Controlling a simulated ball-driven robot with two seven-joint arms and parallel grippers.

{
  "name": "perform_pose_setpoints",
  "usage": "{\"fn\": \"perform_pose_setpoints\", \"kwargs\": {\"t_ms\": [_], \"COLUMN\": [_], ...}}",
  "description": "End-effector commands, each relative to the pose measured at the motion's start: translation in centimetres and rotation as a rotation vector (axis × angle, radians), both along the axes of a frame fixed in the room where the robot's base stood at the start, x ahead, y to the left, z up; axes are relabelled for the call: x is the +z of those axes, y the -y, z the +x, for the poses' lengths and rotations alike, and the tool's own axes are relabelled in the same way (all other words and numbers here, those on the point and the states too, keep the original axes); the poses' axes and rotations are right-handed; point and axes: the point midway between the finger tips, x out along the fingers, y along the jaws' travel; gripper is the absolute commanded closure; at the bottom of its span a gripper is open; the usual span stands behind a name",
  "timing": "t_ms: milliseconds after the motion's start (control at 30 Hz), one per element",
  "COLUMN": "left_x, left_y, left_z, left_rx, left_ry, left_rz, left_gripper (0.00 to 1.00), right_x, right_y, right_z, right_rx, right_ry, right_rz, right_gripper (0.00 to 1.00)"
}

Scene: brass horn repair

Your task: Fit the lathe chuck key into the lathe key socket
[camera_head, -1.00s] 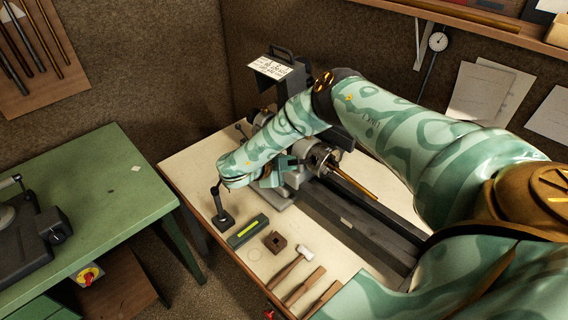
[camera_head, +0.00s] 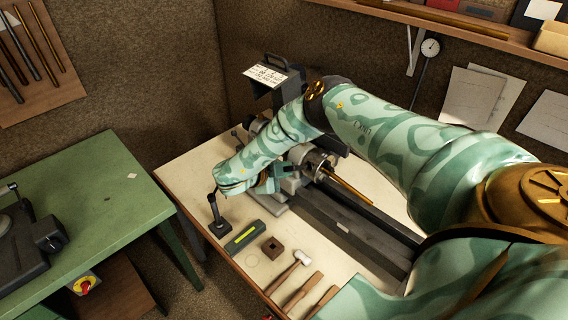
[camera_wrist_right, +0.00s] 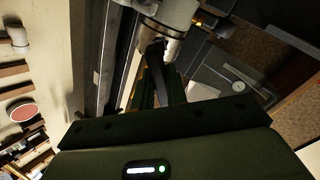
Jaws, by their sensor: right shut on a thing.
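The lathe chuck (camera_head: 318,163) is a grey metal cylinder with a brass rod coming out of it to the right. In the right wrist view the chuck (camera_wrist_right: 172,12) is at the top. My right gripper (camera_head: 285,173) is close beside the chuck. In the wrist view my right gripper (camera_wrist_right: 157,88) is shut on the chuck key (camera_wrist_right: 156,68), a dark bar that points up at the chuck's lower edge. The key's tip is at or very near the chuck. The socket is hidden in shadow, so I cannot tell whether the tip is inside it. My left gripper is out of view.
The lathe bed (camera_head: 350,225) runs toward the lower right. On the bench front are a black-handled stand (camera_head: 217,222), a green level (camera_head: 243,237), a brown block (camera_head: 272,248) and a mallet (camera_head: 298,262). A green table (camera_head: 90,200) stands at left.

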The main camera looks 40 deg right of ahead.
Motion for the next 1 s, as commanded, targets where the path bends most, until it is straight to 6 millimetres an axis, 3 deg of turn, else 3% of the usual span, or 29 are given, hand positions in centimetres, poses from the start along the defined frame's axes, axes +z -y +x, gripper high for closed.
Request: {"fn": "perform_pose_setpoints", "kwargs": {"t_ms": [1000], "left_x": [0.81], "left_y": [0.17], "left_z": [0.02], "left_rx": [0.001], "left_ry": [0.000], "left_rz": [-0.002], "left_gripper": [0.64], "right_x": [0.02], "right_y": [-0.01], "right_z": [0.00], "right_rx": [0.000], "right_ry": [0.000], "right_rz": [0.000], "right_gripper": [1.00]}}
